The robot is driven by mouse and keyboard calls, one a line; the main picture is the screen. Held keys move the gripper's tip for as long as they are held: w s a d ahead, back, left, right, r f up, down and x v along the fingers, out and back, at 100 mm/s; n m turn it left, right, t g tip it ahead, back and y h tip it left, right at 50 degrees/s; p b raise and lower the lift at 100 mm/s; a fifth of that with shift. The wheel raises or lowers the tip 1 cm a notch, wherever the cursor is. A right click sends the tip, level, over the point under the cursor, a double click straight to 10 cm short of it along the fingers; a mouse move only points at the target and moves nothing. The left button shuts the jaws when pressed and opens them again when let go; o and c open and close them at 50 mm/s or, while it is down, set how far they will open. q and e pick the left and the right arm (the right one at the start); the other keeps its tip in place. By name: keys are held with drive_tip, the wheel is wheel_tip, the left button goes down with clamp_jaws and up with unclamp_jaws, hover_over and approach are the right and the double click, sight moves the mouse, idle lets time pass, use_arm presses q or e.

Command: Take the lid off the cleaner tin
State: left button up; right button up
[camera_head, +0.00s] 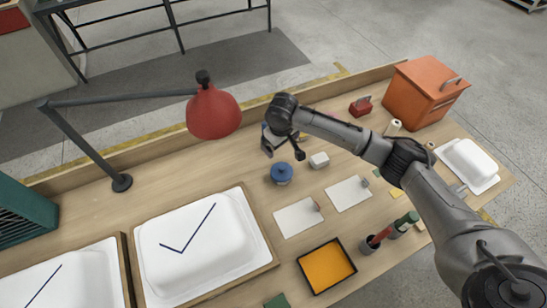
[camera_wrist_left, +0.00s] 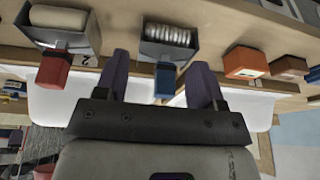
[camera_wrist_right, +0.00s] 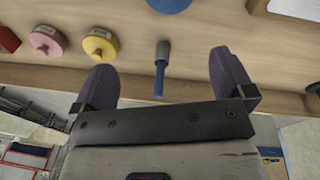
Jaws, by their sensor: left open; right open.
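A small round blue tin with a lid and a knob on top (camera_head: 281,172) stands upright on the bench, near the middle of the head view; I take it to be the cleaner tin, and its lid appears to be on. My right gripper (camera_head: 283,149) is open and empty, above and just behind the tin. In the right wrist view the right gripper (camera_wrist_right: 170,85) has its fingers spread, and a blue round thing (camera_wrist_right: 168,4) is cut off by the top edge. My left gripper (camera_wrist_left: 160,80) is open and empty; its arm is not in the head view.
A white block (camera_head: 319,160) stands right of the tin. A red lamp (camera_head: 213,112) hangs to its left. A white bathtub shell (camera_head: 200,250), an orange-lined tray (camera_head: 326,266) and an orange cabinet (camera_head: 424,90) stand around. The left wrist view shows grey bins (camera_wrist_left: 168,42).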

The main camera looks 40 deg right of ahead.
drive_tip(key=m, duration=0.2)
use_arm(q)
drive_tip(key=shift+w+f+b, duration=0.15)
drive_tip(key=shift+f+b, duration=0.55)
use_arm(e)
drive_tip(key=m+g+y, duration=0.1)
drive_tip(key=m, duration=0.2)
hover_over(282, 168)
drive_tip(key=f, duration=0.9)
drive_tip(key=shift+a, duration=0.2)
use_arm(q)
drive_tip(key=shift+f+b, duration=0.6)
use_arm(e)
drive_tip(key=shift+d+f, duration=0.15)
drive_tip(key=shift+f, duration=1.25)
drive_tip(key=shift+d+f, duration=0.1)
drive_tip(key=shift+f, duration=1.25)
drive_tip(key=c, duration=0.7)
